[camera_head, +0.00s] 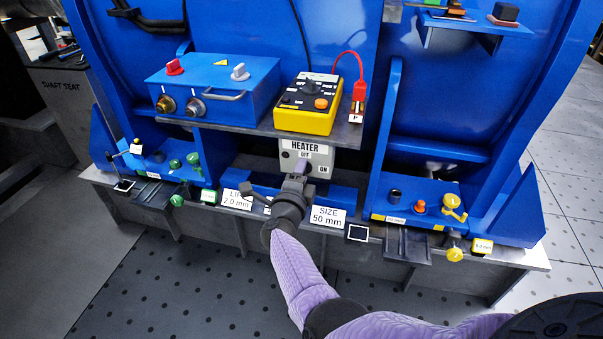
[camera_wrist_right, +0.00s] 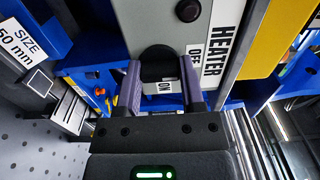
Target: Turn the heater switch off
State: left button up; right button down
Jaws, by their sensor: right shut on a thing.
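The heater box (camera_head: 285,160) is a grey panel below the shelf, with a HEATER label (camera_head: 306,147) and OFF and ON marks. It also shows turned on its side in the right wrist view (camera_wrist_right: 150,20). The heater switch (camera_wrist_right: 158,66) is a black round knob on this panel. My right gripper (camera_head: 301,172) is at the front of the panel, with its two purple-grey fingers (camera_wrist_right: 161,78) shut on either side of the knob. The fingers partly cover the knob, and I cannot tell which mark it points to. My left gripper is not in view.
A yellow meter (camera_head: 305,103) with a red lead and a blue control box (camera_head: 215,90) stand on the shelf just above. A SIZE 50 mm sign (camera_head: 328,216) sits below right of my gripper. A blue block with knobs (camera_head: 415,200) is to the right.

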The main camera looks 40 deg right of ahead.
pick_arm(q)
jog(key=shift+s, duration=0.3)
pick_arm(e)
jog(key=shift+c, duration=1)
grip_release()
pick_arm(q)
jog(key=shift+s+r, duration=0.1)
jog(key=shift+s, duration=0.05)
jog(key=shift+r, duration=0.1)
pick_arm(e)
jog(key=shift+a, duration=0.1)
pick_arm(q)
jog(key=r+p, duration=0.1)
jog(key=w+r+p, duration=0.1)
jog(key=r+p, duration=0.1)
jog(key=p, duration=0.1)
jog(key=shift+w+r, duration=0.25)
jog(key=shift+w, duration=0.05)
pick_arm(e)
jog(key=v, duration=0.9)
jog(key=shift+s+a, duration=0.25)
jog(key=shift+a, duration=0.05)
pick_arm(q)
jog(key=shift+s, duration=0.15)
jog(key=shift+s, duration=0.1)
pick_arm(e)
jog(key=shift+f, duration=0.1)
